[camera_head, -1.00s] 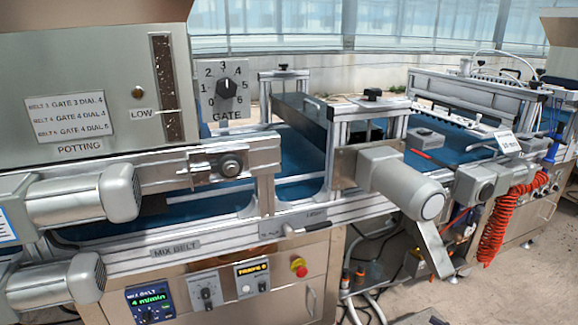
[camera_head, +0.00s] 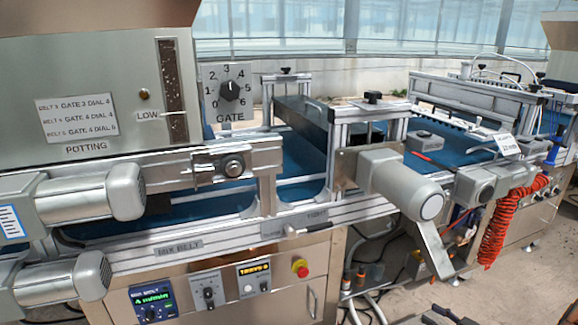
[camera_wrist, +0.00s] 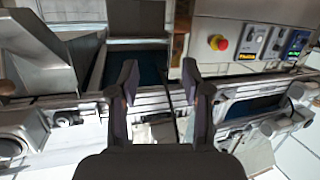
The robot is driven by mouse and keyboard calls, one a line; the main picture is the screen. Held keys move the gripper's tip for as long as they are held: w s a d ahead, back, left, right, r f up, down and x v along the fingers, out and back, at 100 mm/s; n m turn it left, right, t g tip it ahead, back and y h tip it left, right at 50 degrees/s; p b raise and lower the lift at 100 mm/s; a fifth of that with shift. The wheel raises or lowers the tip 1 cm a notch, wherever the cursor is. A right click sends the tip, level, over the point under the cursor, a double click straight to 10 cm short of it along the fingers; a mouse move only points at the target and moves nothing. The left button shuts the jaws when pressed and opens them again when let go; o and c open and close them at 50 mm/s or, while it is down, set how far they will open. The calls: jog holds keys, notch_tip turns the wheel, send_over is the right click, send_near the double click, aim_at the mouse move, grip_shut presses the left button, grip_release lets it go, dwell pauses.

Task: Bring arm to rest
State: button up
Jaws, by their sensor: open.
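My gripper (camera_wrist: 159,76) shows in the wrist view with its two dark fingers wide apart. It is open and nothing is between the fingers. In that view the fingers are over the machine's side rail, with the blue belt (camera_wrist: 146,66) and control panel beyond, and no contact can be made out. In the head view only a small dark shape shows at the bottom edge, right of middle; it may be part of my arm or gripper, too cropped to tell.
The potting hopper (camera_head: 70,62) stands at the left, beside the gate dial (camera_head: 230,91). Grey motors (camera_head: 400,185) stick out from the line's front. A red emergency stop (camera_head: 300,267) sits on the panel. A coiled red hose (camera_head: 500,225) hangs at the right; open floor lies beyond it.

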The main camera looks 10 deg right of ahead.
jog(key=w+d+r+m+g+h, duration=0.2)
jog(key=w+d+r+g+h, duration=0.15)
jog(key=w+r+h, duration=0.45)
jog(key=s+a+r+m+g+h, duration=0.3)
jog(key=a+r, duration=0.2)
jog(key=r, duration=0.4)
jog(key=s+a+r+m+g+y, duration=0.1)
jog(key=s+a+r+g, duration=0.2)
jog(key=s+a, duration=0.85)
jog(key=s+a+r+g+y, duration=0.1)
jog(key=s+a+r+g, duration=0.25)
jog(key=s+a, duration=0.8)
jog(key=s+a+r+m+g+y, duration=0.15)
jog(key=s+a+g, duration=0.25)
jog(key=s+a, duration=0.75)
jog(key=s+d+r+p, duration=0.1)
jog(key=s+r+p, duration=0.1)
jog(key=r+p, duration=0.9)
jog(key=s+d+r+t+p, duration=0.1)
jog(key=s+r+p, duration=0.1)
jog(key=r+p, duration=1)
jog(key=shift+d+r+n, duration=0.35)
jog(key=shift+r, duration=0.1)
